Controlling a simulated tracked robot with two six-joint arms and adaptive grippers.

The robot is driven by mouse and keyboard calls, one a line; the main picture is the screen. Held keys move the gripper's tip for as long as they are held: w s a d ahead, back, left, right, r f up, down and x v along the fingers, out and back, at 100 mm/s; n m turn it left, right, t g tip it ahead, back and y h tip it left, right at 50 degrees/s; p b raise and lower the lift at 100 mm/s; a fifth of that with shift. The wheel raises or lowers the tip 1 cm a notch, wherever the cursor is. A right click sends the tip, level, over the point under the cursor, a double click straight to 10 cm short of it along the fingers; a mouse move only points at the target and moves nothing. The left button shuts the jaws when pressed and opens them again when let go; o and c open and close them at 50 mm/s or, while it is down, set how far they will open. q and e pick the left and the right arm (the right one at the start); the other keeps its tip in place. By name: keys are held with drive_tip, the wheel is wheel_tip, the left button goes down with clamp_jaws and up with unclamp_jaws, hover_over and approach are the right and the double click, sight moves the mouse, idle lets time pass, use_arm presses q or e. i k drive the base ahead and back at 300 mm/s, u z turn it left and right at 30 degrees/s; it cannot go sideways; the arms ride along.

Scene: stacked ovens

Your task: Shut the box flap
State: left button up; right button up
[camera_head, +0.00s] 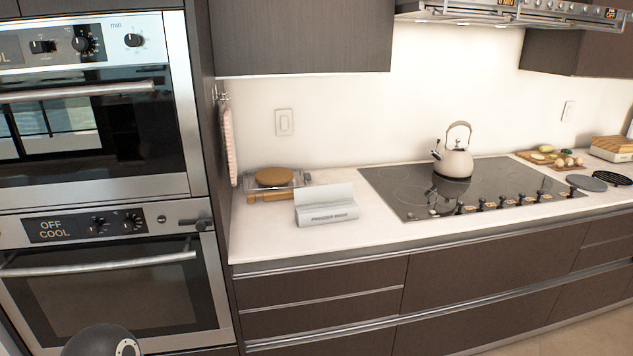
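A small white-grey box (327,215) with dark lettering on its front stands on the white counter, left of the cooktop. Its pale flap (324,193) stands raised along the back edge, so the box is open. The inside of the box is too small to make out. A dark rounded part of my own body shows at the bottom left edge. Neither gripper is in view, and nothing touches the box.
A wooden rolling pin and a tray with a round brown item (274,177) lie just behind and left of the box. A kettle (455,162) stands on the black cooktop (400,190) to the right. Stacked ovens (100,262) fill the left. Counter in front of the box is clear.

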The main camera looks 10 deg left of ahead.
sight(326, 192)
drive_tip(key=z, duration=0.05)
drive_tip(key=i, duration=0.85)
drive_tip(key=u, duration=0.2)
drive_tip(key=k, duration=0.9)
drive_tip(key=z, duration=0.15)
drive_tip(key=i, duration=1.25)
